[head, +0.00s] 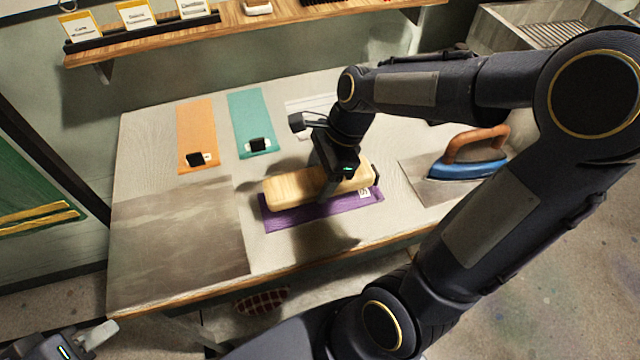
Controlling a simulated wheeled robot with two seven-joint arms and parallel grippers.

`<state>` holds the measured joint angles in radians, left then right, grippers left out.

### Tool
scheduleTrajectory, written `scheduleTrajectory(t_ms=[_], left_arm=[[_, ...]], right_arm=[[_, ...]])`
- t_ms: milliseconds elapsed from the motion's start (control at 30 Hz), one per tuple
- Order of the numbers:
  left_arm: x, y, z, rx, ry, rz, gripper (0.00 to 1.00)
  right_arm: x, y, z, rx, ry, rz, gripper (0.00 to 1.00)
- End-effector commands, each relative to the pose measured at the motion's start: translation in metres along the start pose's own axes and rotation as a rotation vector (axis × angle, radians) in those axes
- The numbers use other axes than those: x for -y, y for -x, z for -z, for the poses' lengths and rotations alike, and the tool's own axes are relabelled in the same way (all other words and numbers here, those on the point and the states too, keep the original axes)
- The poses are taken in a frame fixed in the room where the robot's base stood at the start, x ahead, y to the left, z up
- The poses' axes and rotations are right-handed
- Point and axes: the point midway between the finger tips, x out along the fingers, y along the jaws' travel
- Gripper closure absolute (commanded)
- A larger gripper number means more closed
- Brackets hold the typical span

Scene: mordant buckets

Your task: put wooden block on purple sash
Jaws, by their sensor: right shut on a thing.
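The wooden block (293,186) is a pale, long block in the middle of the table. It is over the purple sash (300,217), which lies flat near the table's front edge with a small white tag at its right end. I cannot tell whether the block touches the sash or is just above it. My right gripper (330,187) comes down from above and is shut on the block; its fingertips are partly hidden. My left gripper (97,338) shows only in part at the lower left corner, away from the table, and its jaw opening is unclear.
An orange sash (196,130) and a teal sash (250,112), each with a dark tagged piece, lie behind. A blue iron (468,168) with a wooden handle stands on a plate at right. A grey sheet (180,235) covers the front left. A shelf (240,22) runs along the wall.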

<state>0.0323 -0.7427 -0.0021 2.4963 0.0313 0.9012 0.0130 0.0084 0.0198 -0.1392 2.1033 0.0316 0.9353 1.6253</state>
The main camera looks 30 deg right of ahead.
Motion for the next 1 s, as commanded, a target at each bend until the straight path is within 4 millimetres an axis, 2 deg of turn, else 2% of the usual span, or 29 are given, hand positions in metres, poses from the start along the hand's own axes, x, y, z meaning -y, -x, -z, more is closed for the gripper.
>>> scheduleTrajectory(t_ms=[233,667,700,833,1000], left_arm=[[0.002,-0.005,-0.003,0.000,0.000,0.000,0.64],[0.003,-0.007,-0.004,0.000,0.000,0.000,0.64],[0.003,-0.006,-0.003,0.000,0.000,0.000,0.64],[0.003,-0.006,-0.003,0.000,0.000,0.000,0.64],[0.003,-0.006,-0.003,0.000,0.000,0.000,0.64]], right_arm=[[0.003,-0.030,0.015,0.000,-0.002,-0.003,0.76],[0.004,-0.036,0.017,0.000,-0.001,-0.001,0.76],[0.003,-0.036,0.017,0.000,-0.001,-0.002,0.36],[0.003,-0.035,0.017,0.000,-0.001,-0.002,0.19],[0.003,-0.035,0.017,0.000,-0.001,-0.001,0.18]])
